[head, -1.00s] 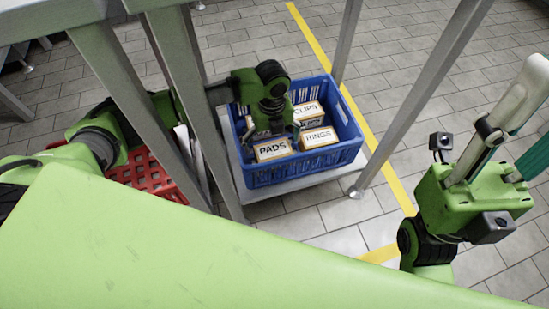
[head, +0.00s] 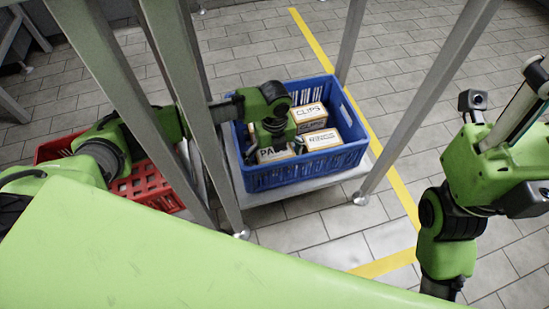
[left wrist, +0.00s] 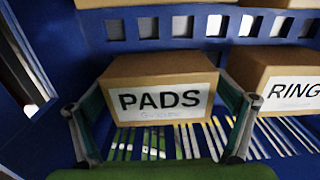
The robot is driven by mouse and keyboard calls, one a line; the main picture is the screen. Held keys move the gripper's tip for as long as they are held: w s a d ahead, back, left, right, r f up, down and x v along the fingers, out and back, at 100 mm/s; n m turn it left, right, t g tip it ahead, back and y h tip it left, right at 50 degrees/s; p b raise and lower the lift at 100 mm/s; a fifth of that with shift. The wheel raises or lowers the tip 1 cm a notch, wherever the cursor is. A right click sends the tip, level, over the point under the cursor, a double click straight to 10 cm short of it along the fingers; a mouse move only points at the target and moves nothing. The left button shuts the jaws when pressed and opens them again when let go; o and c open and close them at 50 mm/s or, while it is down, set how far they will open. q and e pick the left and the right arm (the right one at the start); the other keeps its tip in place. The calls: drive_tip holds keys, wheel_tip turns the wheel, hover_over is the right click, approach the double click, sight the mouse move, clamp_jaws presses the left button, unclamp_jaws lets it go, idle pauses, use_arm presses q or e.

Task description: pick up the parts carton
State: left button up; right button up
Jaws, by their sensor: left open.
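Three white-labelled brown cartons stand in a blue crate (head: 305,170): PADS (head: 272,156) at the front left, one at the front right (head: 320,140), and CLIPS (head: 310,113) behind. In the left wrist view the PADS carton (left wrist: 160,88) is central, with the RINGS carton (left wrist: 285,85) to its right. My left gripper (head: 274,147) is open, reaching down into the crate over PADS. The left wrist view shows its fingers on either side of that carton, with no clear grip.
The crate stands on a low pale shelf (head: 292,207) between grey metal legs (head: 410,110). A red crate (head: 145,188) is to the left. A yellow floor line (head: 395,185) runs past on the right, with clear tiled floor beyond.

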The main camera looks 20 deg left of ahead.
use_arm(q)
drive_tip(key=c, duration=1.3)
drive_tip(key=shift+c, duration=0.2)
drive_tip(key=shift+r, duration=0.15)
